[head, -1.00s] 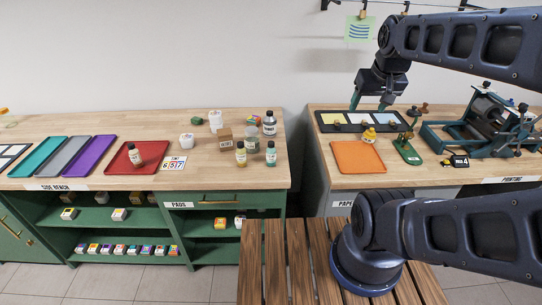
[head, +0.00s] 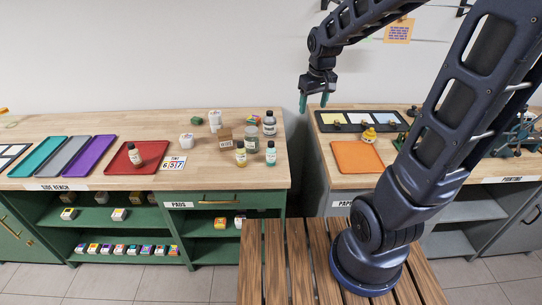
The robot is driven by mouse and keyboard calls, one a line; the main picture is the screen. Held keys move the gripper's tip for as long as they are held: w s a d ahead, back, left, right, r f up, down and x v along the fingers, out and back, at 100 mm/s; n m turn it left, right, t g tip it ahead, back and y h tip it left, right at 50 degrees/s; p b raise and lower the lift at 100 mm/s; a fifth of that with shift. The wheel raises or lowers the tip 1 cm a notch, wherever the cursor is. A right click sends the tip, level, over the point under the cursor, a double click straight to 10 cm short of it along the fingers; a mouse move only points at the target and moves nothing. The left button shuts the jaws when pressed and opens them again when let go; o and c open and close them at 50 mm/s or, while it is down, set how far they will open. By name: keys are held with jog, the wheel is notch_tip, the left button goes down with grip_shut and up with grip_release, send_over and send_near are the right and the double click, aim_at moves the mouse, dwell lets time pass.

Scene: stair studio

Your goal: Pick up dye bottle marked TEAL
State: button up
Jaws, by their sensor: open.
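A small bottle with teal contents, a dark cap and a pale label (head: 270,153) stands upright near the right front of the left bench; its lettering is too small to read. A yellowish bottle (head: 241,154) stands to its left, and a clear jar (head: 251,139) stands just behind them. Another small dark-capped bottle (head: 135,154) stands on the red tray (head: 121,165). My gripper (head: 313,103) is open and empty, fingers pointing down, in the air near the gap between the benches. It is up and to the right of the teal bottle, apart from it.
A grey dark-capped bottle (head: 269,123), a cardboard box (head: 224,144) and white containers (head: 215,121) stand behind and left of the teal bottle. A number sign (head: 174,163) lies beside the red tray. The right bench holds an orange tray (head: 357,157) and a yellow duck (head: 369,135).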

jog(key=w+a+f+n+g, duration=0.1)
jog(key=w+a+f+n, duration=0.1)
jog(key=w+a+f, duration=0.35)
jog(key=n+g, duration=0.1)
jog(key=n, duration=0.1)
send_near(271, 151)
jog(key=shift+w+a+f, duration=0.2)
jog(key=shift+w+f, duration=0.25)
jog(key=shift+w, duration=0.25)
notch_tip(271, 151, down, 5)
jog(key=shift+r, duration=0.1)
jog(key=shift+w+d+f, duration=0.1)
jog(key=shift+f, duration=1.35)
jog(key=shift+w+f, duration=0.1)
jog(key=shift+f, duration=1.4)
jog(key=c, duration=1.2)
jog(key=shift+r, duration=0.1)
